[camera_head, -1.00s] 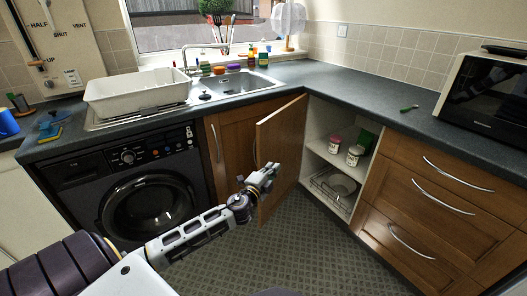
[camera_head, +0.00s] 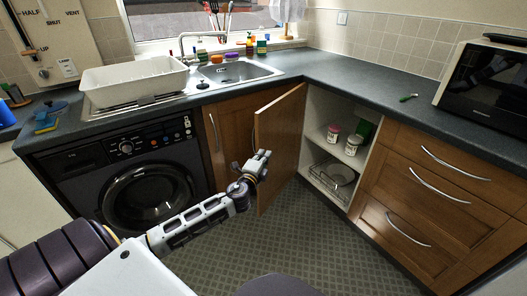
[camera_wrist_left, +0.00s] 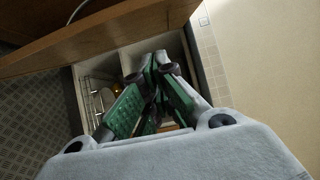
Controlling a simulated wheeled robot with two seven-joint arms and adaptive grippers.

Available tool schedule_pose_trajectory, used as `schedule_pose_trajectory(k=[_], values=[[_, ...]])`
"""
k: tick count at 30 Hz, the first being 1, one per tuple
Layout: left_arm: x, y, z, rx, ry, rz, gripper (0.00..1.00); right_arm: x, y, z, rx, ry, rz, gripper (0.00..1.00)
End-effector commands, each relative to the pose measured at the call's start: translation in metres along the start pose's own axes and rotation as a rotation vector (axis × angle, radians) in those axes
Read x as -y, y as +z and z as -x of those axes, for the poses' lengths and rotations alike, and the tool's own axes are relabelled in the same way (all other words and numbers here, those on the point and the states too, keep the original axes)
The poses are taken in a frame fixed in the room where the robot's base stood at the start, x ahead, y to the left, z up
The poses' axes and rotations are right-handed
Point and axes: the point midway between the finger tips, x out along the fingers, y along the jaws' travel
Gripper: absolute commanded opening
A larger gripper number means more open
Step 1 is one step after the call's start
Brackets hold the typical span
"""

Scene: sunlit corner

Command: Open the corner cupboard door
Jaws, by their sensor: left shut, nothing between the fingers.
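The wooden corner cupboard door (camera_head: 284,135) stands well open, swung out from the cabinet. The cupboard (camera_head: 313,150) shows white shelves inside. The door's handle (camera_head: 254,146) is partly visible near its free edge. My left gripper (camera_head: 264,157) is shut and empty. In the head view it overlaps the door near its free edge; I cannot tell whether it touches. In the left wrist view, the shut fingers (camera_wrist_left: 157,95) with green pads point toward the white cupboard inside, and the door (camera_wrist_left: 90,40) crosses above them. My right gripper is not in view.
Two jars (camera_head: 352,146) stand on the cupboard shelf, above a wire rack (camera_head: 332,178) with a bowl. The drawers (camera_head: 430,190) are to the right and the washing machine (camera_head: 145,190) to the left. The patterned floor (camera_head: 310,235) in front is clear.

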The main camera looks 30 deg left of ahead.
Motion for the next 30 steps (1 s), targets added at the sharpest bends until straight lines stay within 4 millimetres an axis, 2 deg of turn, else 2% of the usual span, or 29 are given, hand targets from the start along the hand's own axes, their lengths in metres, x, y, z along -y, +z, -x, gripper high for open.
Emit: schedule_pose_trajectory(k=[21, 30], values=[[0.001, 0.0, -0.044, 0.0, -0.002, 0.0, 0.0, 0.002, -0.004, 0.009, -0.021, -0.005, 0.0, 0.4], [0.0, 0.0, -0.064, 0.001, -0.001, 0.0, 0.0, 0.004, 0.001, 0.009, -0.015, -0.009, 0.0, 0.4]])
